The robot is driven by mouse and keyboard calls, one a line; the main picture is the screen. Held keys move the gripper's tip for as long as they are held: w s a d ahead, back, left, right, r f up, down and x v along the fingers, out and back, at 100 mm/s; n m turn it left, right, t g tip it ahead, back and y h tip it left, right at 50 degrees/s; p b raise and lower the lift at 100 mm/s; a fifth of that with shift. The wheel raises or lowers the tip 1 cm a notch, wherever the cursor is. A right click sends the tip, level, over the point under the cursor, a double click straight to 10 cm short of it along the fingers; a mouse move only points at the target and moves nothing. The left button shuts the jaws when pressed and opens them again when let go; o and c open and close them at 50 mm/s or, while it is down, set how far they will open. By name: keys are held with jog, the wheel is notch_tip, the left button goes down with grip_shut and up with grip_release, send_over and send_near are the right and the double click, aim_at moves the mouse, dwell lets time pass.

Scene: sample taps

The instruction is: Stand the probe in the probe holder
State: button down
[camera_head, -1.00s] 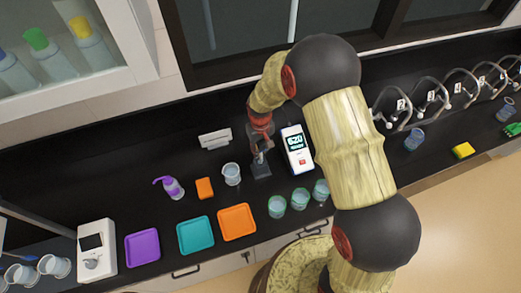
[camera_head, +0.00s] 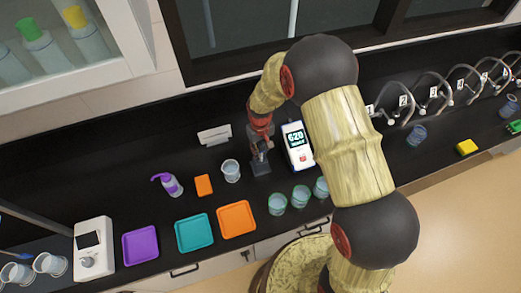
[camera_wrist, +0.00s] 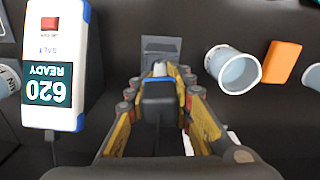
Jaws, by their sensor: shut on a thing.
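The probe (camera_wrist: 159,98) has a dark body and a pale end, and sits between my gripper's fingers in the wrist view. My gripper (camera_head: 261,150) is shut on it, and its fingers (camera_wrist: 159,85) flank the probe in the wrist view. The probe holder is a grey block (camera_head: 261,169) on the black counter, directly below my gripper; it also shows in the wrist view (camera_wrist: 160,44) just beyond the probe. The probe's lower end overlaps the holder in view; I cannot tell whether it is inside. The salt meter (camera_head: 297,147) reads 620 READY.
A beaker (camera_head: 231,171) and an orange block (camera_head: 204,185) stand left of the holder. Several green-tinted cups (camera_head: 301,196) stand in front to the right. Purple (camera_head: 141,246), teal (camera_head: 194,234) and orange (camera_head: 237,220) trays lie along the front edge.

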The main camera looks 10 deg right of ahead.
aim_at(261, 155)
jog(key=shift+f+b, duration=1.05)
jog(key=shift+f, duration=0.55)
jog(key=c, duration=1.5)
grip_release()
jog(key=shift+o, duration=0.5)
jog(key=o, duration=0.6)
jog(key=shift+c, duration=0.2)
jog(key=shift+r, duration=0.2)
